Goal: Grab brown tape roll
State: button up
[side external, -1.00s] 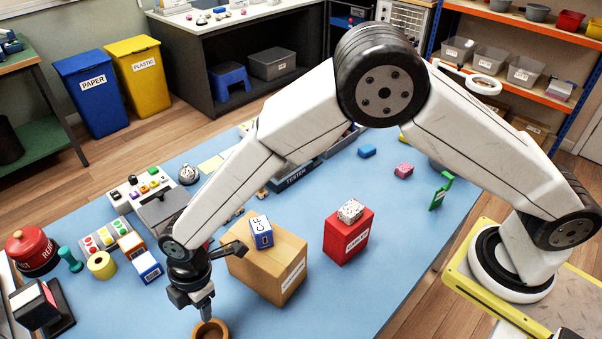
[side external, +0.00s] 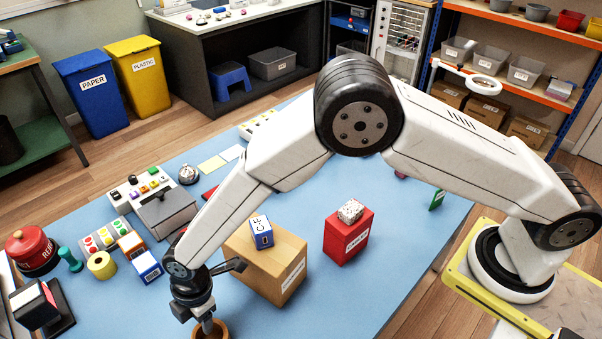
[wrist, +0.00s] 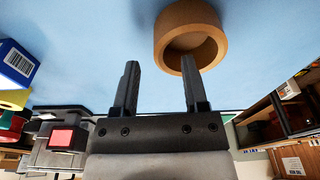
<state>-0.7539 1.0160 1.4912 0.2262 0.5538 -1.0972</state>
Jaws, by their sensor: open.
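The brown tape roll (side external: 223,331) lies on the blue table at the bottom edge of the side external view, partly hidden by my gripper (side external: 208,325). In the wrist view the brown tape roll (wrist: 168,38) is at the top, right of centre, with its hollow facing the camera. My gripper (wrist: 160,66) is open and empty there. The tip of its right finger overlaps the near rim of the roll; the left finger is to the left of the roll. I cannot tell whether the finger touches it.
A cardboard box (side external: 283,285) with a small blue box (side external: 262,238) on top stands right behind my gripper. A red box (side external: 347,240) is farther right. A yellow roll (side external: 101,265) and a blue-white box (side external: 147,267) lie to the left. The table (side external: 120,315) is clear left of my gripper.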

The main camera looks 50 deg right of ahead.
aim_at(200, 326)
jog(key=shift+a+f, duration=0.2)
jog(key=shift+f, duration=0.7)
jog(key=shift+a+f, duration=0.15)
jog(key=shift+f, duration=0.7)
grip_shut()
